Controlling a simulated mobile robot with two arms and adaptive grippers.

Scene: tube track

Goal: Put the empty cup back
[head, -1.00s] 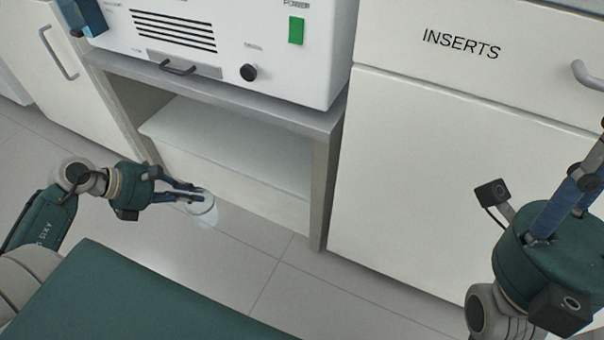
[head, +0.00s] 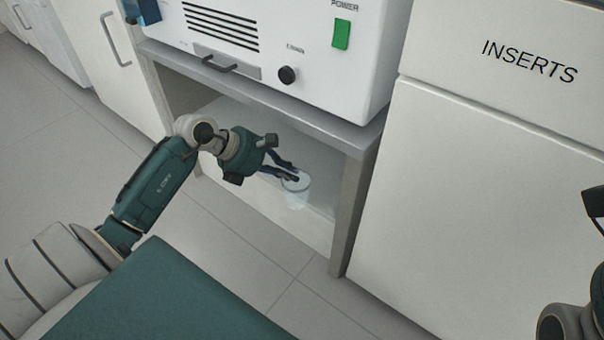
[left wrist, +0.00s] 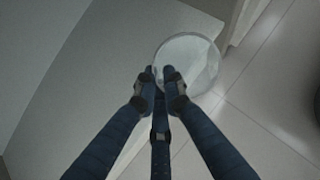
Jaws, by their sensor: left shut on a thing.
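A clear cup (head: 297,188) with a pale rim is upright in the head view, in front of the open compartment under the white machine. It also shows in the left wrist view (left wrist: 190,60) as a round, see-through shape past my fingertips. My left gripper (head: 287,171) is shut on the cup's near side at the rim; its fingers also show in the left wrist view (left wrist: 160,85). The cup overlaps the shelf's front edge in the picture. I cannot tell whether its base touches anything. The fingertips of my right gripper are out of view.
The compartment has a pale shelf board (head: 225,120) and a grey right post (head: 352,210). The white machine (head: 290,40) with a green power switch stands above it. A cabinet marked INSERTS (head: 480,180) is at right. The tiled floor (head: 240,275) is clear.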

